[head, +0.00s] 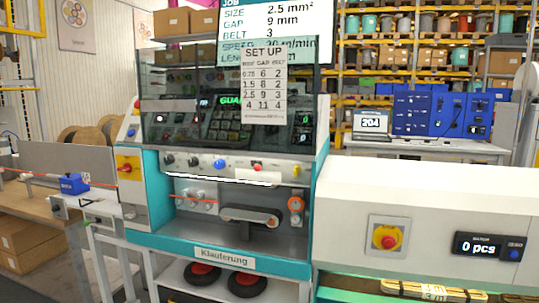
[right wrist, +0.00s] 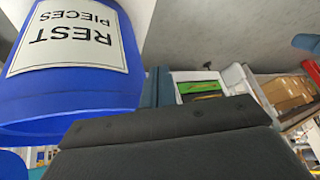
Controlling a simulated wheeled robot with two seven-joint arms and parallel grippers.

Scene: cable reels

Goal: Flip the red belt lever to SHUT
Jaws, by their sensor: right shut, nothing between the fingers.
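The machine (head: 215,240) with teal sides stands in the middle of the head view. I cannot make out a lever marked SHUT. My right gripper (right wrist: 165,125) shows as a dark block in the right wrist view, shut and empty, apart from the machine's controls. My left gripper is out of view.
A blue bin labelled REST PIECES (right wrist: 75,95) is close beside my right gripper. A white housing (head: 430,205) with a red stop button (head: 387,237) extends right of the machine. A bench with a blue box (head: 73,184) stands at left.

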